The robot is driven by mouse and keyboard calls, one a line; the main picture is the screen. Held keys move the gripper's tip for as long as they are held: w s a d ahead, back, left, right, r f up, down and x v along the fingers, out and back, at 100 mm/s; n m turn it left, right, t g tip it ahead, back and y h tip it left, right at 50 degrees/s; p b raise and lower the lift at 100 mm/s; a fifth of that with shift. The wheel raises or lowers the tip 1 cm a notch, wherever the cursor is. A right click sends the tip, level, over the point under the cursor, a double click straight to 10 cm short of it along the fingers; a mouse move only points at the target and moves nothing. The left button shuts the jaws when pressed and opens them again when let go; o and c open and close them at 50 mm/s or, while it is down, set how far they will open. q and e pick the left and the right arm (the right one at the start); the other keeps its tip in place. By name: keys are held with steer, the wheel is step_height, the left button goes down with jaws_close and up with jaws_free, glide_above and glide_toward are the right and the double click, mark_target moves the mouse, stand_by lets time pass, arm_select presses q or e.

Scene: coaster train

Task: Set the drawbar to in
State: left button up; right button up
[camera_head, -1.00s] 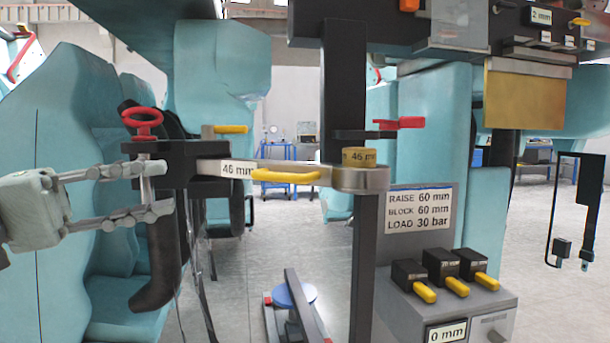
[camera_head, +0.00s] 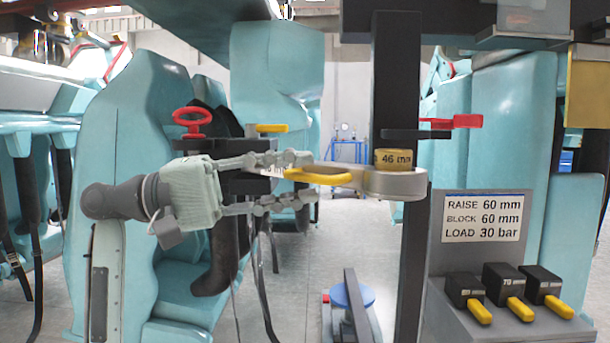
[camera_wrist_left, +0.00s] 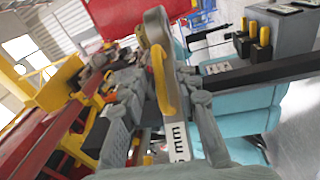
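A flat metal bar with a ring end (camera_head: 400,184), which looks like the drawbar, sticks out from a black block toward the right. A yellow handle (camera_head: 325,178) is on its near side. A brass "46 mm" plug (camera_head: 394,160) sits at the ring end, beside a black post. In the left wrist view the yellow handle (camera_wrist_left: 160,78) lies between the spread fingers, and a partly covered "mm" label (camera_wrist_left: 180,143) shows on the bar. My right gripper is not in view.
A red ring handle (camera_head: 192,122) stands above the black block. A red lever (camera_head: 455,122) is on the post. A sign (camera_head: 482,216) reads raise 60 mm, block 60 mm, load 30 bar. Below it are black blocks with yellow levers (camera_head: 519,309). Teal seats stand behind.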

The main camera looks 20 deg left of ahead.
arm_select(q)
steer(key=shift+x, duration=0.8)
jaws_close()
